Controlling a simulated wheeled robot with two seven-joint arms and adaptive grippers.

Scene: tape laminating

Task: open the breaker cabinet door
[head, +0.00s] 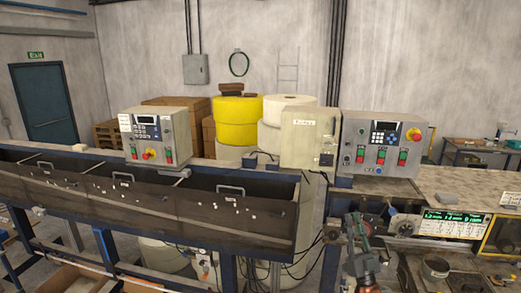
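The beige breaker cabinet (300,147) stands at the middle right of the head view, above the dark machine's back rail. A small label with unclear writing is near its top, and small dark fittings are on its right side. Its door looks shut. My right gripper (357,222) is low in the view, below and to the right of the cabinet and well apart from it. It points upward in the picture, and its fingers are too small and dark to tell whether they are open. My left gripper is not in view.
A grey control panel (380,146) with buttons stands close to the cabinet's right. Another control box (157,137) is on the left. The dark machine trough (190,212) spans the left and middle. Yellow rolls (236,120) stand behind. A worktop with instruments lies right.

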